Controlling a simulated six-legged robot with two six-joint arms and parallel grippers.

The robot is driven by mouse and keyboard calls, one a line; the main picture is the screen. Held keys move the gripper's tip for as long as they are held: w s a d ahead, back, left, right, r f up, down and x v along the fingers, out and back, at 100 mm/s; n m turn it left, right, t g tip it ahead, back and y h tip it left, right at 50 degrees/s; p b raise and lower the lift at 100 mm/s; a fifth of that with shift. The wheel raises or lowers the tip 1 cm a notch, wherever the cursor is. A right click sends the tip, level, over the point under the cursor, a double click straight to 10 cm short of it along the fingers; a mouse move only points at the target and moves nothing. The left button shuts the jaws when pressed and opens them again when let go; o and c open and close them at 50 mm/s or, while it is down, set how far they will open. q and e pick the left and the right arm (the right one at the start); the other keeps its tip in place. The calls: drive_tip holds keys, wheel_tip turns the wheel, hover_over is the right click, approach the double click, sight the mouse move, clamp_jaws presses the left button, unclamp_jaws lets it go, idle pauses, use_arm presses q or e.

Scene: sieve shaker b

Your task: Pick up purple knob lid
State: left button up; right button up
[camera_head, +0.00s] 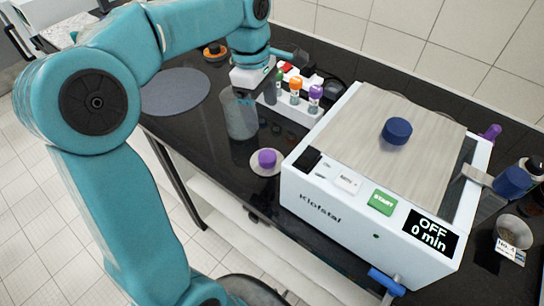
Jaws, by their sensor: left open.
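The purple knob lid (267,160) is a small pale disc with a purple knob on top. It lies on the black bench just left of the white sieve shaker (360,215). My left gripper (244,98) is open and points down at the mouth of a clear glass cylinder (239,119), behind and to the left of the lid. It is apart from the lid. The fingertips are small and partly blend with the glass. My right gripper is not in view.
A white rack (293,108) with several colour-capped vials stands behind the lid. A dark round mat (175,91) lies at left. The shaker's wood-look top carries a blue knob (397,130); its display reads OFF, 0 min. The bench's front edge is close to the lid.

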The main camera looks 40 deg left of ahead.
use_arm(q)
hover_over(267, 156)
drive_tip(key=a, duration=0.1)
wheel_tip(267, 156, down, 8)
drive_tip(key=shift+w+a+r+b, duration=0.1)
drive_tip(key=shift+b, duration=0.2)
drive_tip(key=shift+f, duration=0.55)
drive_tip(key=f, duration=0.3)
drive_tip(key=d+f, duration=0.1)
drive_tip(key=f, duration=0.1)
drive_tip(key=c, duration=1.1)
